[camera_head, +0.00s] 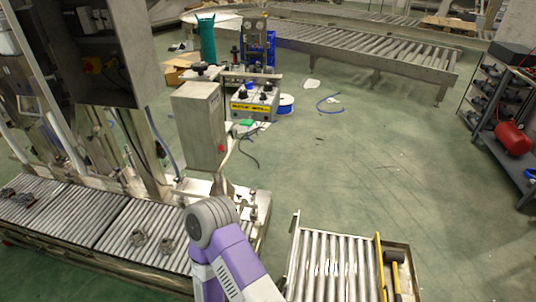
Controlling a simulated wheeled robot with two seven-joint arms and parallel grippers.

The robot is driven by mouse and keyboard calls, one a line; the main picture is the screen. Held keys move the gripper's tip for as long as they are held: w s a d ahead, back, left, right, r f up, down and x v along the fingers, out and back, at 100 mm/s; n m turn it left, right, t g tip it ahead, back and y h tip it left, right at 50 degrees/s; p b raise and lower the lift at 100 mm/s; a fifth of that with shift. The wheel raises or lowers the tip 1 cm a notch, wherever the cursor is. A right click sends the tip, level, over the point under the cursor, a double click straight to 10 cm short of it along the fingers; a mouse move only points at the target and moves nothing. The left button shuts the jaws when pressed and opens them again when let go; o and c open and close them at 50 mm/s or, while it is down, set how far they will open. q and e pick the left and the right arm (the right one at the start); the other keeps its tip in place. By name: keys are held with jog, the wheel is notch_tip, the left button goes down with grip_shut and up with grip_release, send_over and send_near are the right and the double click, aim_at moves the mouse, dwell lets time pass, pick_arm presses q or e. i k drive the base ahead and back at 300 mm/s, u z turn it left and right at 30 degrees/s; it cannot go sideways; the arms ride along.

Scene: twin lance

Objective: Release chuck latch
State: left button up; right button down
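A purple and grey arm link of mine rises from the bottom centre and ends in a rounded grey joint in front of the left roller conveyor (110,245). I see no gripper fingers past this joint, and my other arm does not show. I cannot pick out a chuck or its latch. A grey upright box (200,125) with a red button stands behind my arm, near metal fittings at the conveyor's right end.
A short roller table (330,265) with a yellow bar (380,265) stands at the lower right. Behind are a control box (254,104), a blue crate (258,50) and a long conveyor (370,50). A shelf with a red cylinder (513,138) is at right. The middle floor is mostly clear.

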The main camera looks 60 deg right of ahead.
aim_at(221, 149)
jog(key=z, duration=0.8)
jog(key=i, duration=0.9)
jog(key=u, duration=0.25)
